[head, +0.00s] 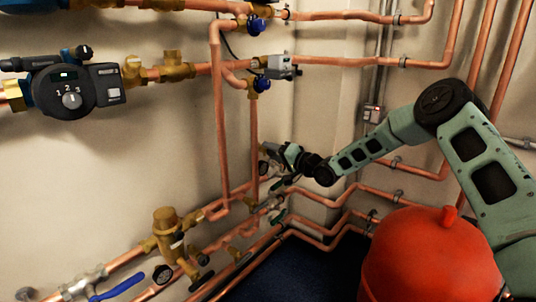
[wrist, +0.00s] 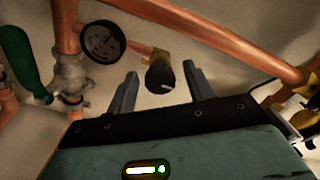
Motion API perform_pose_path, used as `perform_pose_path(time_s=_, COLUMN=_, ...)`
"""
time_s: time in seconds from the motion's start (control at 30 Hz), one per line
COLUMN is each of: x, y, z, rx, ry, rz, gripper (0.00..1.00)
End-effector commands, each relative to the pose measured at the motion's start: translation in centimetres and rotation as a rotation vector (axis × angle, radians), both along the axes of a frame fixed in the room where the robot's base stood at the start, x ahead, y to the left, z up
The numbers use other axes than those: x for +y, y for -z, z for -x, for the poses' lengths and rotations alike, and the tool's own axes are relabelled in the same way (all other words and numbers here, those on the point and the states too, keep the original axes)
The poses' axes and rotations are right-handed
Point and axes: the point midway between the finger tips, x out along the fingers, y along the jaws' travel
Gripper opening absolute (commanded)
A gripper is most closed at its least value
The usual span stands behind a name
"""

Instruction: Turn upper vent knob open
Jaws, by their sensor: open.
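A black knob with a white mark (wrist: 160,77), on a small brass fitting (wrist: 159,57), shows in the wrist view. It looks like the upper vent knob, but no label confirms this. My gripper (wrist: 160,70) is open, with one finger to the left and one to the right of the knob in the picture. I see wall-coloured gaps beside both fingers, so neither appears to touch it. How deep the knob sits between the fingers is unclear. In the head view my gripper (head: 279,154) is by the pipes near the corner, and the knob cannot be made out.
A round black gauge (wrist: 102,42) and a green lever handle (wrist: 20,55) are left of the knob. A copper pipe (wrist: 215,36) runs above it to the right. A red tank (head: 430,262) stands below my arm. A pump (head: 75,90) is at upper left.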

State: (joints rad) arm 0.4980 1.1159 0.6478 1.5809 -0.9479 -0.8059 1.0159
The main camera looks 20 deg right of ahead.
Motion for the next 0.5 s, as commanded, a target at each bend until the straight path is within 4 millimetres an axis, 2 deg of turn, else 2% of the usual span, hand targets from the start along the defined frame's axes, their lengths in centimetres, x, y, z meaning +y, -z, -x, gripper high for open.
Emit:
perform_pose_path(time_s=0.2, x=1.2, y=0.1, z=-1.8, rx=-0.001, ry=-0.001, rz=0.0, gripper=0.52)
perform_pose_path(time_s=0.5, x=1.4, y=0.0, z=-2.1, rx=0.0, ry=0.0, rz=0.0, gripper=0.52)
